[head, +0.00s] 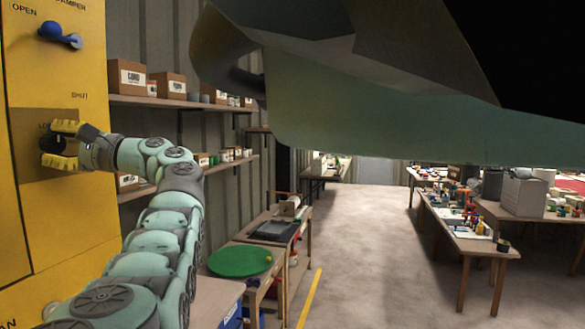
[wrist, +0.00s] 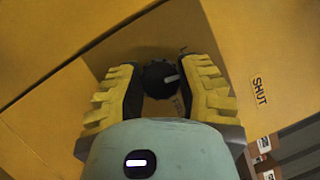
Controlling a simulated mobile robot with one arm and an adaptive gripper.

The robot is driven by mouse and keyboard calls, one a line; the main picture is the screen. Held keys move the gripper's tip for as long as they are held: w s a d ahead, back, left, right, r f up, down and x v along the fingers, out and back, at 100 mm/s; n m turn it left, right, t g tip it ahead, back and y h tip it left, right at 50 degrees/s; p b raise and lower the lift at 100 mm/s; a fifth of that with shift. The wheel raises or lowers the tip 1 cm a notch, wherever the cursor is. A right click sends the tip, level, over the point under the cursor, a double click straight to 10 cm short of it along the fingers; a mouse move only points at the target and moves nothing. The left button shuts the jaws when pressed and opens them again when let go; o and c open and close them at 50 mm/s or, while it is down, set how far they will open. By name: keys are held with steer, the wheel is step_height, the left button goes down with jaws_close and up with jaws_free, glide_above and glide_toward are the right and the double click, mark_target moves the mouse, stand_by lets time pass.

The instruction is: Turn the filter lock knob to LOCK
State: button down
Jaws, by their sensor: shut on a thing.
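The filter lock knob (wrist: 158,78) is black and round with a pale pointer mark. It sits in a recess of the yellow panel (head: 65,240). In the wrist view its mark lies toward the right of the knob. My gripper (wrist: 162,88) has its yellow ribbed fingers on both sides of the knob and is shut on it. In the head view my gripper (head: 62,145) reaches the recess at the left, and the dark knob (head: 48,142) shows between the fingers. A label beginning "LO" is partly hidden by the upper finger.
A blue lever (head: 60,34) sits higher on the panel, between the words OPEN and SHUT. Shelves with boxes (head: 127,78) line the wall just right of the panel. A big green hull shape (head: 370,110) hangs overhead. Benches (head: 470,240) stand at the right; the floor between is clear.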

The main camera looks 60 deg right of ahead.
steer(key=shift+w+a+f+n+g+b, duration=0.15)
steer(key=shift+n+g+b, duration=0.15)
steer(key=shift+n+b, duration=0.45)
steer(key=shift+n, duration=0.35)
steer(key=c, duration=0.6)
jaws_free()
steer(key=shift+o, duration=0.2)
steer(key=v, duration=1.2)
steer(key=shift+r, duration=0.25)
